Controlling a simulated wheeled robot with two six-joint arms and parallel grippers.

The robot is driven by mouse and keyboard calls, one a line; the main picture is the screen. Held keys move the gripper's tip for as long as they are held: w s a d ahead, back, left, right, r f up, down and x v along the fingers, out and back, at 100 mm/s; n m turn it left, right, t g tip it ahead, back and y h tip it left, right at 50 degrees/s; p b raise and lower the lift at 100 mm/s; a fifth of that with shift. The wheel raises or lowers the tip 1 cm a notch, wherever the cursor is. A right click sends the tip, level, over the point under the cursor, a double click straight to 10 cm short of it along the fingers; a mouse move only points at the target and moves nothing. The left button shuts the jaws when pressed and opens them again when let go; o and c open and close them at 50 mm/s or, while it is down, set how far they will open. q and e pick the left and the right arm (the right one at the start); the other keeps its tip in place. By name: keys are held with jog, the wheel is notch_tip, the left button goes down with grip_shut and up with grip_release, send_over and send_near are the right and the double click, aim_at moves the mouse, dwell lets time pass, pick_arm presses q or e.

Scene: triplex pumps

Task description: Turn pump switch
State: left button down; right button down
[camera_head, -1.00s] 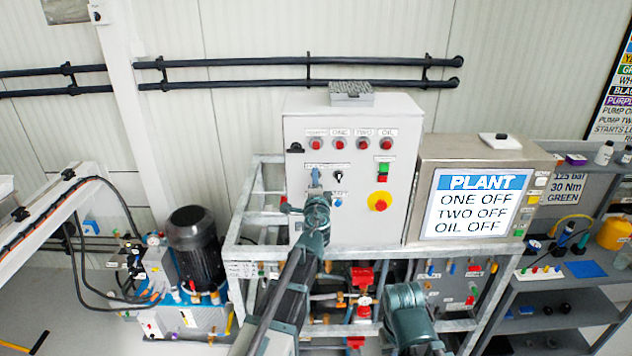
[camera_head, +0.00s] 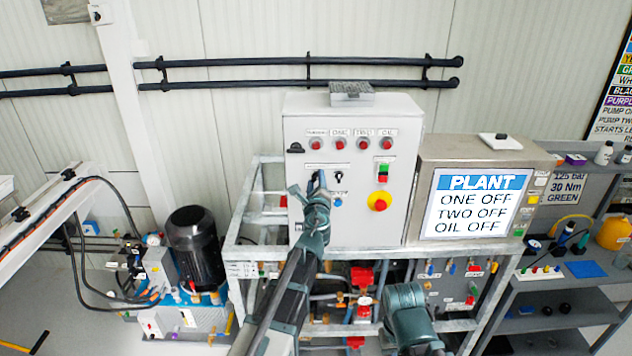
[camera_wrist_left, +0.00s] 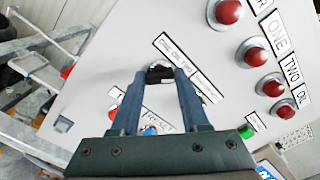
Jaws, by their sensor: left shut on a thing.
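The grey control panel (camera_head: 400,130) stands in the middle of the head view. My left gripper (camera_head: 317,176) is at its front, over the upper left part. In the left wrist view, my left gripper (camera_wrist_left: 160,74) has its fingertips on either side of a small black pump switch (camera_wrist_left: 160,76) and is shut on it. A long label strip runs beside the switch. In the head view the gripper hides the switch. The plant display (camera_head: 480,203) reads ONE OFF, TWO OFF, OIL OFF. My right gripper is out of view; only part of that arm shows.
Red lamps (camera_head: 340,143) run along the panel top. A blue reset button (camera_wrist_left: 150,130) lies close under my left fingers. A green and red button pair (camera_head: 384,173) and a red emergency stop (camera_head: 380,201) are to the right. A galvanised frame surrounds the panel.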

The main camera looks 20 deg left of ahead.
pick_arm(q)
jog(key=shift+m, duration=0.5)
jog(key=shift+c, duration=2)
grip_release()
jog(key=shift+s, duration=0.15)
